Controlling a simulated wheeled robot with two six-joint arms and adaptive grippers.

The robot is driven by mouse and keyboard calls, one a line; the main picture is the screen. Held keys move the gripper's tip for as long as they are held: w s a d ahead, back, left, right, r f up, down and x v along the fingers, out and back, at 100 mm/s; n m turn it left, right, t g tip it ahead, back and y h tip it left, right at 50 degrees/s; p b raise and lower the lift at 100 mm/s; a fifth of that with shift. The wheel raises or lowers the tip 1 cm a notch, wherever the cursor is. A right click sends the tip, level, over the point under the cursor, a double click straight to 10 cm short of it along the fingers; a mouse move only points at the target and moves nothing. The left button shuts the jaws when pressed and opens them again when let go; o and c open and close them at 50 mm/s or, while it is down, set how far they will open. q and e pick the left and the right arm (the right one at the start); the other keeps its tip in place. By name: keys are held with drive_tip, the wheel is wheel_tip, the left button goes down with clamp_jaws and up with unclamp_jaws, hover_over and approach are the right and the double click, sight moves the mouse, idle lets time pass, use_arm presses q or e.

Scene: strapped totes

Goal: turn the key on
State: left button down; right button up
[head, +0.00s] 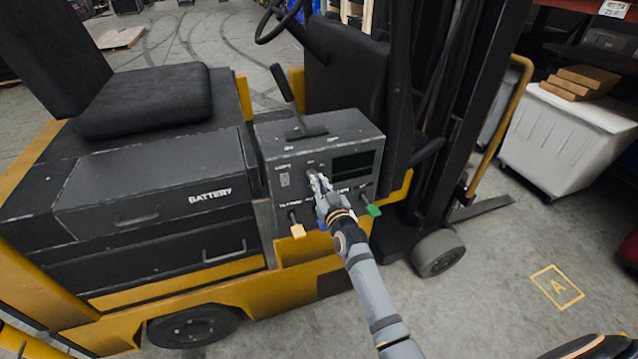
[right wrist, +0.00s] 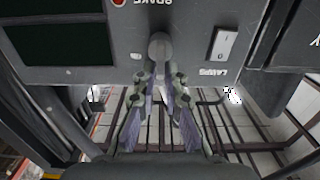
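The key's exact angle is hard to tell. My left gripper is not in view.
A white rocker switch (right wrist: 224,45) marked LAMPS is beside the key. A yellow-tipped lever (head: 297,230) and a green-tipped lever (head: 373,210) flank my right gripper. The dark screen (head: 353,165) is just to the right. Open floor lies in front of the forklift.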

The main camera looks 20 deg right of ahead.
clamp_jaws()
drive_tip(key=m, duration=0.4)
drive_tip(key=d+m+p, duration=0.1)
drive_tip(key=m, duration=0.3)
drive_tip(key=m+p, duration=0.1)
drive_tip(key=m, duration=0.2)
drive_tip(key=shift+d+f+m, duration=0.25)
drive_tip(key=shift+f+m, duration=0.15)
idle(0.4)
drive_tip(key=o, duration=0.6)
unclamp_jaws()
